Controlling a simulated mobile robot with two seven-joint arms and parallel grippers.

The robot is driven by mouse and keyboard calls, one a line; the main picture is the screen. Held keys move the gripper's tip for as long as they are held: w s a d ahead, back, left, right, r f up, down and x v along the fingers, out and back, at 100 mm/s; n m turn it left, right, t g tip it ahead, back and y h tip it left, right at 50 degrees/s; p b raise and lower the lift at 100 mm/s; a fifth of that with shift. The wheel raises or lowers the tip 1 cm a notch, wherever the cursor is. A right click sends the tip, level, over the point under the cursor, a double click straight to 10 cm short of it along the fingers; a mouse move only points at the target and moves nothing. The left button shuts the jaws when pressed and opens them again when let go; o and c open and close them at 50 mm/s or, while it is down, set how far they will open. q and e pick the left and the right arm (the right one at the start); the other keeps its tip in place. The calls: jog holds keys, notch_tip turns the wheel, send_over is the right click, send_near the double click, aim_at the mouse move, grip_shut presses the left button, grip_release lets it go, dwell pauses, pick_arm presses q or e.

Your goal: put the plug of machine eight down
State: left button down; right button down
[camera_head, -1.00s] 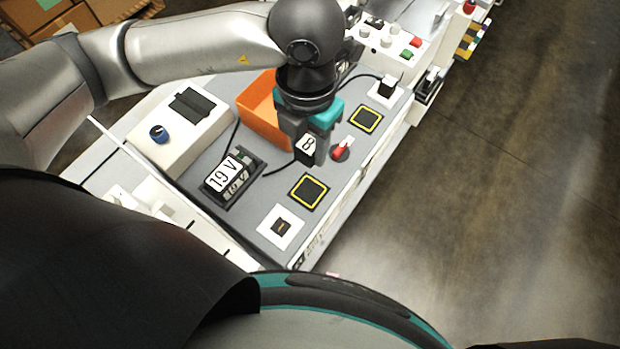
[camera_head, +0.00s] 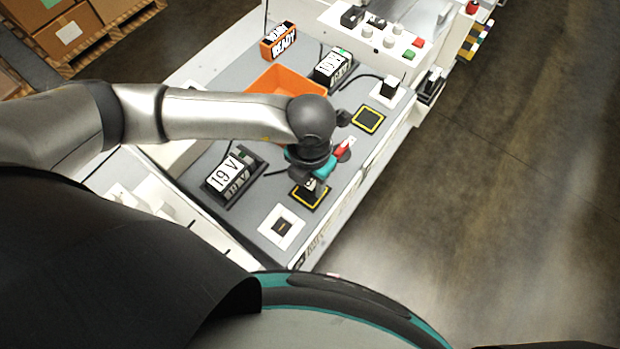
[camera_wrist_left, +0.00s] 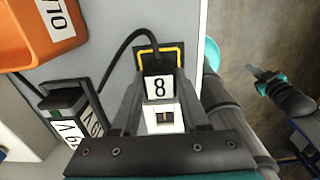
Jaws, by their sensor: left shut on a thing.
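My left gripper (camera_head: 309,186) is shut on the black plug marked 8, low over the near yellow-framed black pad (camera_head: 309,196). In the left wrist view the plug (camera_wrist_left: 159,87) sits between the two fingers, its white label facing the camera and its cable curving left. The yellow frame (camera_wrist_left: 177,50) shows behind the plug. I cannot tell whether the plug touches the pad. The white socket plate (camera_head: 282,226) is empty, nearer than the pad. The 19 V machine (camera_head: 230,176) stands left of the gripper. My right gripper (camera_wrist_left: 268,80) seems to show at the right of the wrist view; its jaws are unclear.
An orange bin (camera_head: 282,82) lies behind my arm, with another power unit (camera_head: 333,68) beyond it. A far yellow-framed pad (camera_head: 368,120) is bare. A black plug (camera_head: 389,86) stands on the far white plate. A red switch (camera_head: 345,147) is close behind the gripper.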

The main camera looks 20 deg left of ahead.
aim_at(310, 182)
pick_arm(q)
jog(key=shift+f, duration=0.2)
jog(key=shift+c, duration=2.1)
grip_release()
jog(key=shift+r, duration=0.2)
notch_tip(310, 182, up, 12)
